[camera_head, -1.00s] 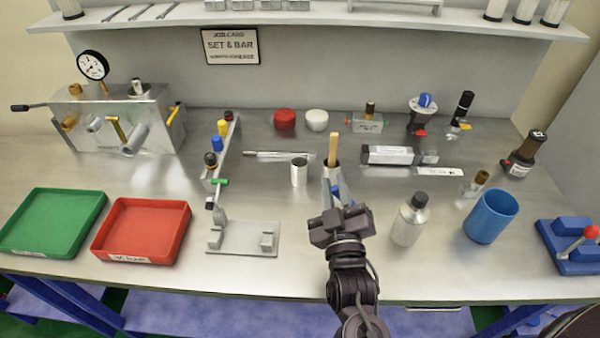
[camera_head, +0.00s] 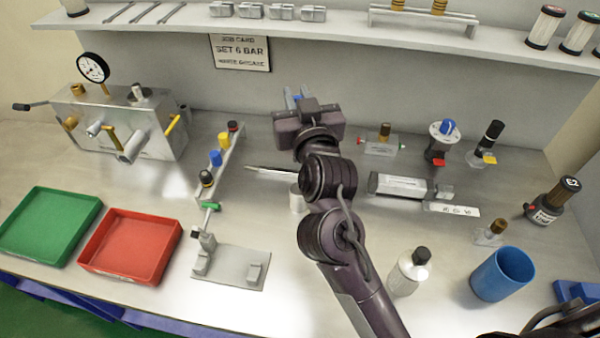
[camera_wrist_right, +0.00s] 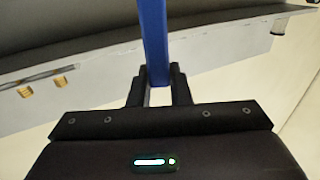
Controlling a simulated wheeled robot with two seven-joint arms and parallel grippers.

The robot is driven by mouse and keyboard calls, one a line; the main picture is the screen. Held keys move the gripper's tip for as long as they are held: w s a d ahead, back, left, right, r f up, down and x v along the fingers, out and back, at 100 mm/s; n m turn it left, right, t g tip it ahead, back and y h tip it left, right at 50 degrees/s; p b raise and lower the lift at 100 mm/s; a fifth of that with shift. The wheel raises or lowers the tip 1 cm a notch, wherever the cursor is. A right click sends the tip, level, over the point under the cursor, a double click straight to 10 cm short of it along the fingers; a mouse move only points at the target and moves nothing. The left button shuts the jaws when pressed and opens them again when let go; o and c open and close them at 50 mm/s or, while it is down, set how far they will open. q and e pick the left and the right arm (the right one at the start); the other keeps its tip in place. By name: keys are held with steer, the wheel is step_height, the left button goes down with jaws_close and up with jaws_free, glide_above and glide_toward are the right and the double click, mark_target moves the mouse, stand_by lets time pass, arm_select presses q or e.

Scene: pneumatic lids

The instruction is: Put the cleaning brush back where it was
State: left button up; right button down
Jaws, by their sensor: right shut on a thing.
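My right gripper (camera_head: 308,115) is raised over the back of the bench, in front of the back wall. Blue parts of a held thing (camera_head: 292,99) show just beyond its jaws. In the right wrist view the fingers (camera_wrist_right: 159,92) are shut on a straight blue bar (camera_wrist_right: 154,40) that runs up out of the frame. I cannot tell whether this bar is the cleaning brush's handle, as its far end is out of view. No bristles show. My left gripper is not in view.
My right arm hides the middle of the bench, with a metal cup (camera_head: 297,198) partly behind it. A bottle (camera_head: 408,272) and blue cup (camera_head: 502,273) stand at right. A shelf (camera_head: 340,30) overhangs the back. A valve rack (camera_head: 222,160) is left of the arm.

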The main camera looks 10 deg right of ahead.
step_height(320, 180, down, 12)
steer(key=shift+d+f+p, duration=0.1)
steer(key=shift+f+p, duration=0.05)
steer(key=shift+p, duration=0.85)
steer(key=shift+f, duration=0.6)
step_height(320, 180, down, 3)
steer(key=shift+f+p, duration=0.2)
steer(key=shift+p, duration=0.2)
steer(key=c, duration=1.3)
jaws_free()
steer(key=shift+f, duration=0.1)
steer(key=shift+c, duration=0.2)
steer(key=shift+s, duration=0.1)
steer(key=s+b, duration=0.3)
steer(key=s, duration=0.8)
steer(key=shift+s+b, duration=0.3)
steer(key=shift+s, duration=0.1)
